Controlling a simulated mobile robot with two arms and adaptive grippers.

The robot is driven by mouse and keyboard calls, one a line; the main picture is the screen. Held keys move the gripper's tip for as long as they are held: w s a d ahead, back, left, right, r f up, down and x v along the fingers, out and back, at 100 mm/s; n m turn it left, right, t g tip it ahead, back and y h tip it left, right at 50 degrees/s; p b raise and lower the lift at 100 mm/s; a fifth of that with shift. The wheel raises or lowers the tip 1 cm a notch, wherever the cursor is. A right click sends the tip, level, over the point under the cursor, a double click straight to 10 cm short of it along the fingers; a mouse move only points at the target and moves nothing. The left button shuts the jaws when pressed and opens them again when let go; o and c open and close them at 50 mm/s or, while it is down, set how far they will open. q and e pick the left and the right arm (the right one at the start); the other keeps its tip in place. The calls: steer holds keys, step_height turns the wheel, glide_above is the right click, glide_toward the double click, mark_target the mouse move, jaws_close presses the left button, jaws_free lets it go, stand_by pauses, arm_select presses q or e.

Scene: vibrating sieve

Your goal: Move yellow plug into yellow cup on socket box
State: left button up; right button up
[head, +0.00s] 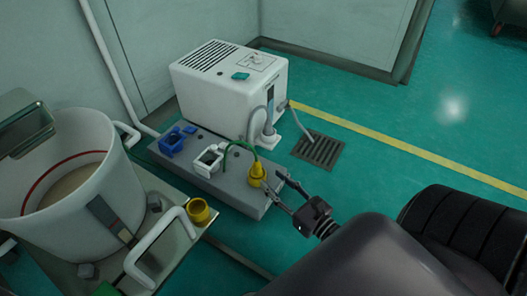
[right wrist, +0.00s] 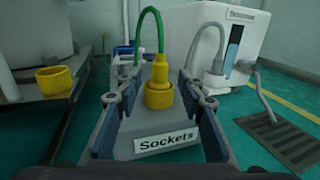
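The yellow plug (head: 257,170) with a green cable stands upright at the right end of the grey socket box (head: 225,188). In the right wrist view the plug (right wrist: 159,70) sits in or on a wider yellow cup-like ring (right wrist: 158,97), behind the "Sockets" label. Another yellow cup (head: 200,211) is on the sieve's platform, and it also shows at left in the right wrist view (right wrist: 55,80). My right gripper (head: 278,188) is open at the box's right end. Its fingers are apart on either side of the plug; contact is not visible. My left gripper is not in view.
A white machine (head: 230,90) stands behind the socket box, with a grey cable and plug (head: 269,135). A white socket (head: 208,160) and blue socket (head: 172,142) are farther left on the box. The large sieve drum (head: 75,190) fills the left.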

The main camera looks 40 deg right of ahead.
steer(key=shift+s+d+p, duration=0.1)
steer(key=shift+s+p, duration=0.25)
steer(key=shift+s, duration=1.3)
